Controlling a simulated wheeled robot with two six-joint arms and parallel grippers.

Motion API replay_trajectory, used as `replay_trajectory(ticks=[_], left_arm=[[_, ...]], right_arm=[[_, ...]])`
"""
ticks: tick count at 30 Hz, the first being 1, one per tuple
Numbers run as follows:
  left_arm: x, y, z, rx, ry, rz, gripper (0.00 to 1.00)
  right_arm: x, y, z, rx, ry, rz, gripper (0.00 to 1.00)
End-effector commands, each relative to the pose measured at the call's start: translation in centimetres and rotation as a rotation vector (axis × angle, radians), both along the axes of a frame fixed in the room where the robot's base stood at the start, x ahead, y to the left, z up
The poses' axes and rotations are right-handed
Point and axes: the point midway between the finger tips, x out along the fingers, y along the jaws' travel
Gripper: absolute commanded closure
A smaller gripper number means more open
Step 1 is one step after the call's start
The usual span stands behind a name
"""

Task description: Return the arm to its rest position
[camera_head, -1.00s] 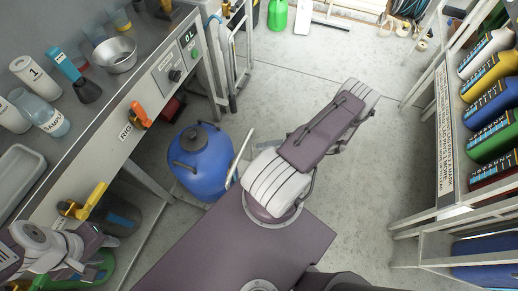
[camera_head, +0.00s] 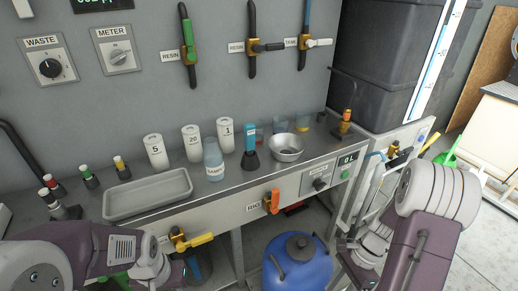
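My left arm comes in at the lower left, a purple link and a pale wrist. Its end (camera_head: 160,268) is close to the yellow-handled valve (camera_head: 192,241) under the bench front; I cannot tell whether they touch. Its fingers cannot be made out. My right arm stands folded at the right, with white ribbed joints and a purple link.
The blue tank (camera_head: 298,266) stands below. Wall valves and dials are behind.

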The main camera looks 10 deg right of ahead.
Motion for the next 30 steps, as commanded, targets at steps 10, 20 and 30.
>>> replay_trajectory(ticks=[10,20,30], left_arm=[[0.0,0.0,0.0,0.0,0.0,0.0,0.64],[0.0,0.0,9.3,0.0,-0.001,0.0,0.64],[0.0,0.0,23.9,0.0,0.0,0.0,0.64]], right_arm=[[2.8,6.5,5.4,-0.214,-0.508,1.235,0.62],[3.2,7.7,15.5,-0.239,-0.585,1.427,0.62],[3.2,7.7,30.0,-0.238,-0.584,1.423,0.62]])
